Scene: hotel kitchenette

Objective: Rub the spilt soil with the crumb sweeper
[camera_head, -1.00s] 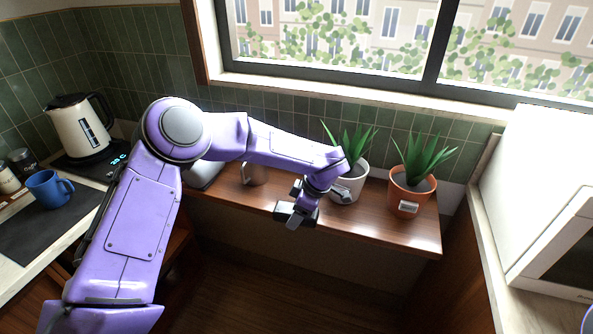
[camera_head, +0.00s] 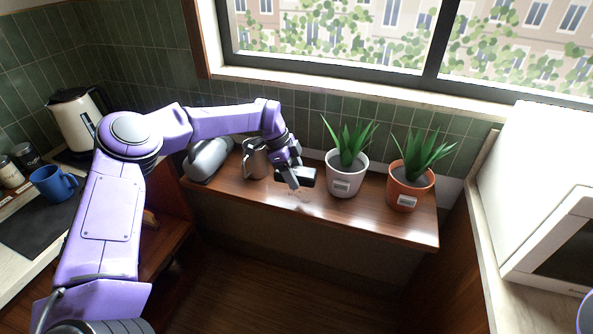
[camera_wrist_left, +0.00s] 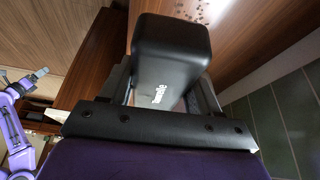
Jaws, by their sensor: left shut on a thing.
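My left gripper (camera_head: 291,176) is shut on the black crumb sweeper (camera_wrist_left: 170,55), a rounded block with small white lettering that fills the middle of the left wrist view. In the head view the sweeper (camera_head: 308,177) shows low over the wooden shelf, left of the white pot. The spilt soil (camera_wrist_left: 196,11) shows as dark specks on the shelf just beyond the sweeper in the wrist view. I cannot tell whether the sweeper touches the wood. My right gripper (camera_wrist_left: 36,76) is small at the left of the wrist view, and its jaws are unclear.
A white pot (camera_head: 346,182) and an orange pot (camera_head: 408,196) with spiky plants stand right of my left gripper. The shelf's front strip is clear. A tiled wall is behind.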

